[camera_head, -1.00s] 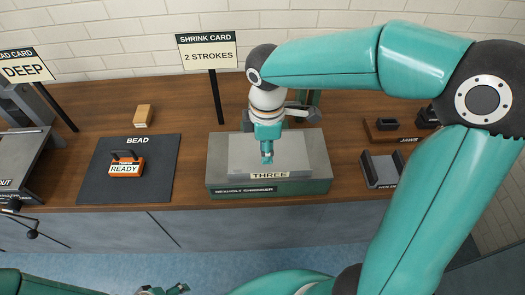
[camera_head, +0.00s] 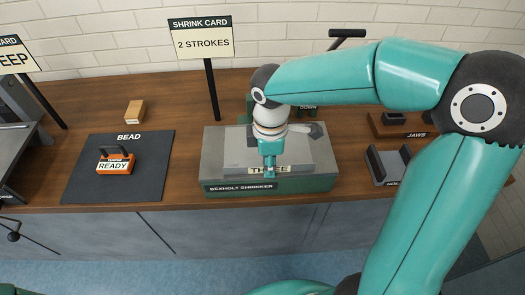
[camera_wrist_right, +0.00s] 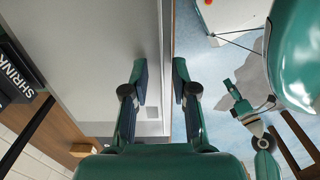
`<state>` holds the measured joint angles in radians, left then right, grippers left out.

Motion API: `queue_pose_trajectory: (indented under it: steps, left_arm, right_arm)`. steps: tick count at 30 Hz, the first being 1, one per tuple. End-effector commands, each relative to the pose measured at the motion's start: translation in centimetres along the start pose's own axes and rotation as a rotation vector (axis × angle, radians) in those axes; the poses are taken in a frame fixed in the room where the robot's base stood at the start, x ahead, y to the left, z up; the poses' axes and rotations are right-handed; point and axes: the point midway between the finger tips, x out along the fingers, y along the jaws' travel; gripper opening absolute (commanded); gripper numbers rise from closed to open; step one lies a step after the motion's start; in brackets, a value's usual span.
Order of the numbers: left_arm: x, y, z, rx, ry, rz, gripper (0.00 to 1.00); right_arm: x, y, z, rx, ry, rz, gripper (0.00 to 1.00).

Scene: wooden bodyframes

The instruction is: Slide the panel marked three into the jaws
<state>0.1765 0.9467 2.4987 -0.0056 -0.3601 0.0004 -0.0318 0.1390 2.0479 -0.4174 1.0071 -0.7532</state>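The panel marked THREE (camera_head: 235,155) is a flat grey sheet lying on the grey top of the Bexholt shrinker (camera_head: 211,165), its label facing front. My right gripper (camera_head: 269,172) points down at the panel's front edge and covers the middle of the label. In the right wrist view the fingers (camera_wrist_right: 160,82) stand apart on either side of the panel's front edge, with a gap on the left; contact cannot be told. The shrinker's jaws are largely hidden behind my right arm. My left gripper is out of view.
A black lever handle (camera_head: 347,33) rises behind my right arm. The shrink card (camera_head: 202,38) reads 2 strokes. An orange block marked ready (camera_head: 114,165) sits on the bead mat (camera_head: 80,180). A wooden block (camera_head: 134,110) lies behind it. A grey bracket (camera_head: 388,165) stands right.

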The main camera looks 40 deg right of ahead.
Motion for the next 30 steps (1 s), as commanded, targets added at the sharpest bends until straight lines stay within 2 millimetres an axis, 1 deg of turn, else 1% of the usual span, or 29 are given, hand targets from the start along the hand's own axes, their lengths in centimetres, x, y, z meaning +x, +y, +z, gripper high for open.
queue_pose_trajectory:
  steps: [2,3,7,8,20,30]
  left_arm:
    - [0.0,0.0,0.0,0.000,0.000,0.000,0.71]
    - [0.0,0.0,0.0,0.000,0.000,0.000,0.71]
    - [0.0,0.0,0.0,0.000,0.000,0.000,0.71]
    - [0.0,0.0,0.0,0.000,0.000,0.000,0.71]
    - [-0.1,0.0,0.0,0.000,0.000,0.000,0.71]
    - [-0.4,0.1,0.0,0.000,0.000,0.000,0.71]
  right_arm:
    - [0.0,0.0,0.0,0.000,0.000,0.000,0.27]
    - [0.0,0.0,0.0,0.000,0.000,0.000,0.24]
    - [0.0,0.0,0.0,0.000,0.000,0.000,0.02]
    - [0.0,0.0,0.0,0.000,0.000,0.000,0.00]
    - [-0.1,0.2,0.0,0.001,0.001,0.001,0.00]
    - [-0.1,1.1,0.0,0.001,0.001,0.001,0.00]
